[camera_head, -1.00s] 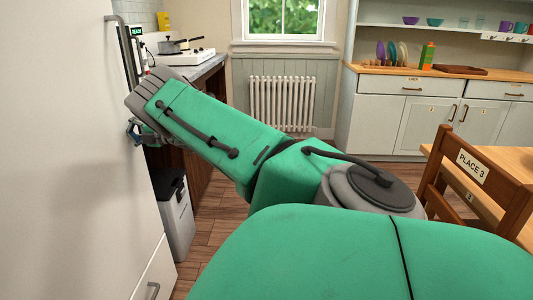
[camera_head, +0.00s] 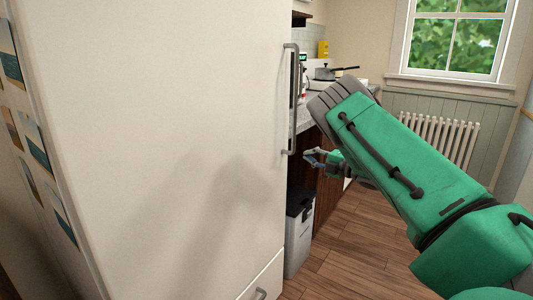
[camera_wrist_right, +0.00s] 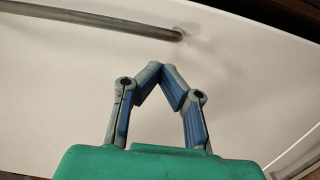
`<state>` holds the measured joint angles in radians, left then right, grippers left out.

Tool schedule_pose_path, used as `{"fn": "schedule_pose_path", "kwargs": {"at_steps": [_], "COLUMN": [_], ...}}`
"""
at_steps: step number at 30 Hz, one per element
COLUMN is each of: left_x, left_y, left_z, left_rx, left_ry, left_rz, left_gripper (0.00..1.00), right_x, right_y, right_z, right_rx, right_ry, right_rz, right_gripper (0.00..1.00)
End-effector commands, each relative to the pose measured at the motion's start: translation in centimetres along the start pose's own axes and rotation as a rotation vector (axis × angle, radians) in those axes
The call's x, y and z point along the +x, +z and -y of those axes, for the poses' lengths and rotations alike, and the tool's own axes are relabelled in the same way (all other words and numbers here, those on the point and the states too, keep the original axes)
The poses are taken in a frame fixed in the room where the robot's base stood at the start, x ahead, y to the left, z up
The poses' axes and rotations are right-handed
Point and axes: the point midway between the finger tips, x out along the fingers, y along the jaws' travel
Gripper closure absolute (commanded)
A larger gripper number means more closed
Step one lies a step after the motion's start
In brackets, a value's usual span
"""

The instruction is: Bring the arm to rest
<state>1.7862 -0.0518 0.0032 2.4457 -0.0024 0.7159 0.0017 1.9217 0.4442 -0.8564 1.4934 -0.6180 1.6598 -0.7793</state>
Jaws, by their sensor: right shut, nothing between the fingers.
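My right arm, green with grey joints, crosses the right side of the head view. Its gripper (camera_head: 314,157) is just right of the lower end of the fridge's vertical handle (camera_head: 291,100), and I see a gap between them. In the right wrist view the blue-grey fingers (camera_wrist_right: 160,70) meet at their tips, shut and empty, in front of a pale surface. A metal bar (camera_wrist_right: 100,20) runs above them without touching. The left gripper is not in view.
The large white fridge (camera_head: 180,130) fills the left, with a drawer below. A radiator (camera_head: 440,135) is below the window. Wooden floor (camera_head: 345,260) is open between bin and arm.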

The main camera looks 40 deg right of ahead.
Motion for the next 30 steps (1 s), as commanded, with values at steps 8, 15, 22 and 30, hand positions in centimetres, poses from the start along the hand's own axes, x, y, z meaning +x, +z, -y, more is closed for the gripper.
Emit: {"fn": "schedule_pose_path", "kwargs": {"at_steps": [8, 15, 22, 30], "left_x": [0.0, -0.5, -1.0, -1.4], "left_y": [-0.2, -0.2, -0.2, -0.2], "left_z": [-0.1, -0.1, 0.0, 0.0], "left_rx": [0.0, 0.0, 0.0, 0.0], "left_ry": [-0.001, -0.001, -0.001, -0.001], "left_rz": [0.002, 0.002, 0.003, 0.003], "left_gripper": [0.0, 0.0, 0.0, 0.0], "right_x": [0.1, 0.9, -4.3, -16.7], "right_y": [-0.5, -7.9, -20.3, -35.0], "right_z": [0.6, 10.7, 22.1, 29.3], "right_rx": [0.029, 0.456, 0.9, 1.197], "right_ry": [-0.008, -0.168, -0.453, -0.831], "right_rz": [0.014, 0.232, 0.519, 0.872], "right_gripper": [1.0, 1.0, 1.0, 1.0]}}
